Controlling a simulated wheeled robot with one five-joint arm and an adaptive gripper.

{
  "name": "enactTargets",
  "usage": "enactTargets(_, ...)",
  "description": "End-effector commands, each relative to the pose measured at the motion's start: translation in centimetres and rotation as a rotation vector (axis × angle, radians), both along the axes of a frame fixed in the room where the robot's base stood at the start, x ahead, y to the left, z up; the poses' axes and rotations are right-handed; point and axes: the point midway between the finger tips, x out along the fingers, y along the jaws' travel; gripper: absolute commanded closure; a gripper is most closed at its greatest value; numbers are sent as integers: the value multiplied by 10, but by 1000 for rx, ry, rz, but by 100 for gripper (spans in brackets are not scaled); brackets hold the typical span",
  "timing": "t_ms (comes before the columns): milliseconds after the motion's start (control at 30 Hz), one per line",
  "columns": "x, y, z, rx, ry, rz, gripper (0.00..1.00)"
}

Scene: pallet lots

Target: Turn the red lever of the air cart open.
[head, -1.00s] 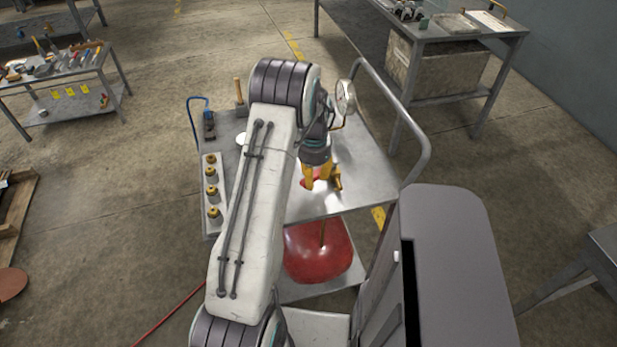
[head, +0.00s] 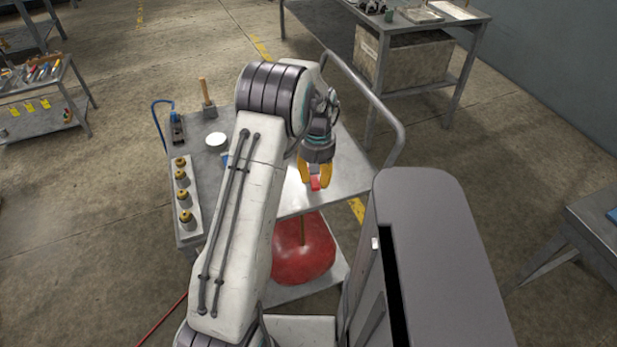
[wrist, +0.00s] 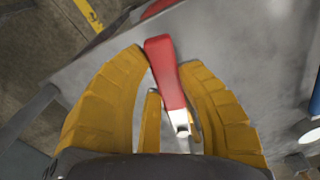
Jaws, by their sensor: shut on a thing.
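The red lever (wrist: 165,70) lies between the two yellow fingers of my gripper (wrist: 163,62) in the wrist view. Its pale metal end points toward the palm. In the head view my gripper (head: 315,179) points down over the cart top and is shut on the red lever (head: 315,184). The air cart (head: 348,172) has a grey metal top and a bent tube handle (head: 385,105) on the right. A red tank (head: 303,252) sits on its lower shelf. The valve under the lever is mostly hidden by my gripper and arm.
A block with several brass fittings (head: 184,200) and a wooden-handled tool (head: 206,97) stand on the cart's left side. A workbench (head: 440,30) is at the back right, a tool table (head: 30,95) at the left. Open floor (head: 100,210) lies left of the cart.

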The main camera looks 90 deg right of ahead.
Motion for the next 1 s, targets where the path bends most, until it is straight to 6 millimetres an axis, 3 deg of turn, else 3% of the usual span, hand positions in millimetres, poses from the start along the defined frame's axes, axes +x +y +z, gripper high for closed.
enactTargets(400,-15,-4,-3,7,-2,179,100)
enactTargets(967,-17,-5,-3,6,-3,207,100)
enactTargets(1000,-17,-5,-3,6,-3,207,64)
